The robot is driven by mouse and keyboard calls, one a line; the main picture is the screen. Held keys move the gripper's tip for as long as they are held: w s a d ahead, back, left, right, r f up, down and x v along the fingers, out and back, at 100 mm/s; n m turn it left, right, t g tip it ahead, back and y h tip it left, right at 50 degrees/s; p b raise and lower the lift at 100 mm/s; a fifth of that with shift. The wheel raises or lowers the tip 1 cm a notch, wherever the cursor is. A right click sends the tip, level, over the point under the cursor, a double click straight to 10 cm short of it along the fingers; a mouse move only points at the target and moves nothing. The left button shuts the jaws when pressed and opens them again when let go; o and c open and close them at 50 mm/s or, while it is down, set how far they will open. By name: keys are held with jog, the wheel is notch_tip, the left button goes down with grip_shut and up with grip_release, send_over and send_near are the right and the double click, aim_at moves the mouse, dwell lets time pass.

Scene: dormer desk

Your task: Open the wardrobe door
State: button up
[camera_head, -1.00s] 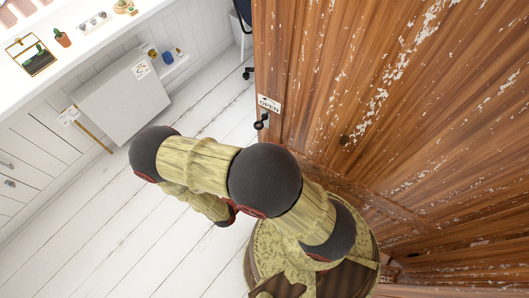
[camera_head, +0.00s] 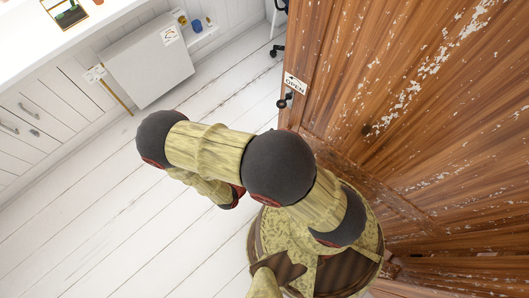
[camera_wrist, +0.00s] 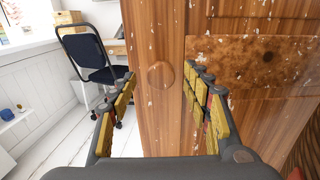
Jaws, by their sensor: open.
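The wardrobe (camera_head: 430,110) is brown wood with flaked white paint and fills the right of the head view. A small OPEN sign (camera_head: 295,84) and a dark handle-like piece (camera_head: 285,100) show at its left edge. In the wrist view, a round wooden knob (camera_wrist: 161,75) sits on a plain wooden face (camera_wrist: 158,125) beside a worn panel. My gripper (camera_wrist: 160,78) is open and empty. Its fingers appear either side of the knob in the picture, apart from it; the exact distance is unclear. The head view does not clearly show the fingers. No door gap is clearly visible.
A dark-blue chair (camera_wrist: 88,55) stands left of the wooden face in the wrist view. A white box-shaped unit (camera_head: 148,66) stands by the left wall, below a white counter (camera_head: 35,50). The white plank floor (camera_head: 120,210) between is clear.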

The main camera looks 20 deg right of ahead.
jog(key=v, duration=0.8)
dwell(0.4)
